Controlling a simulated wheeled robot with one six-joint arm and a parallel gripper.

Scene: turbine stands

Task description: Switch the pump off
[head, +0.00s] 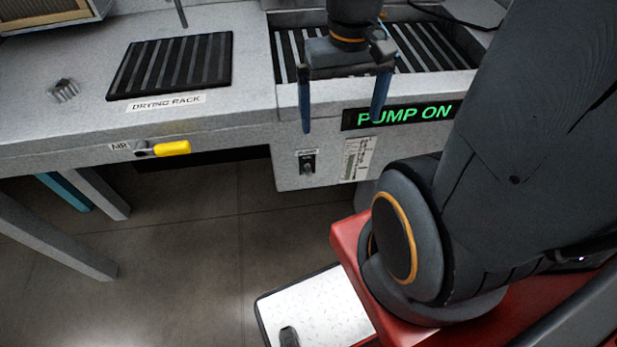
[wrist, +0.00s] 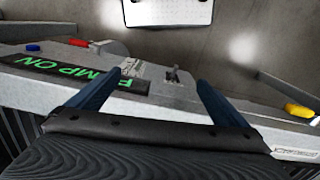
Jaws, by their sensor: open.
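The pump switch (head: 308,163) is a small dark toggle on a labelled plate on the front panel of the bench. It also shows in the wrist view (wrist: 173,75), beyond and between my fingers. The display (head: 403,116) to its upper right reads "PUMP ON" in green; it shows upside down in the wrist view (wrist: 75,73), partly behind the left finger. My gripper (head: 342,112) is open and empty, with two blue fingers pointing down in front of the bench edge, above the switch in the head view. The fingers appear apart from the switch.
A yellow handle (head: 172,148) marked "AIR" juts from the bench front, left of the switch. A slatted drying rack (head: 172,66) lies on top. A paper label (head: 356,158) is beside the switch. The floor (head: 190,240) below is open, left of my base.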

